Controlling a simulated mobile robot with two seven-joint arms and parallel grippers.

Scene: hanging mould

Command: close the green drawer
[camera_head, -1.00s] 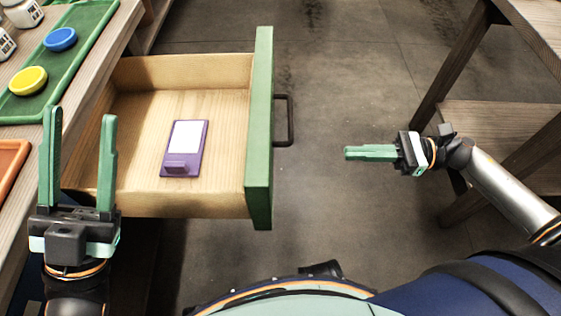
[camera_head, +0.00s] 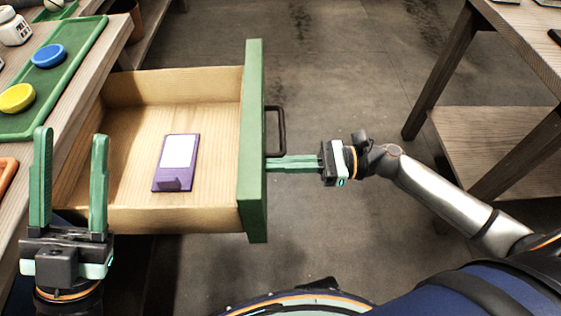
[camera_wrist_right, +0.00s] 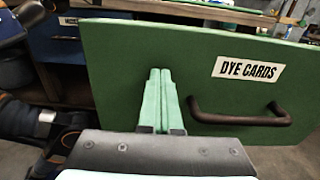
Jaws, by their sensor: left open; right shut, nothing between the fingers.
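The green drawer (camera_head: 252,140) stands open, pulled out to the right from under the table at the left. Its front has a dark bar handle (camera_head: 281,130), and the right wrist view shows a "DYE CARDS" label (camera_wrist_right: 248,69) on it. A purple card with a white face (camera_head: 178,160) lies inside. My right gripper (camera_head: 270,164) is shut and empty, its fingertips at the drawer front beside the near end of the handle. I cannot tell whether they touch the front. My left gripper (camera_head: 70,140) is open and empty, upright near the drawer's near left corner.
A green tray (camera_head: 75,62) with a blue disc (camera_head: 48,55) and a yellow disc (camera_head: 17,98) lies on the left table. A wooden table with a lower shelf (camera_head: 500,150) stands at the right. The floor (camera_head: 350,80) between is clear.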

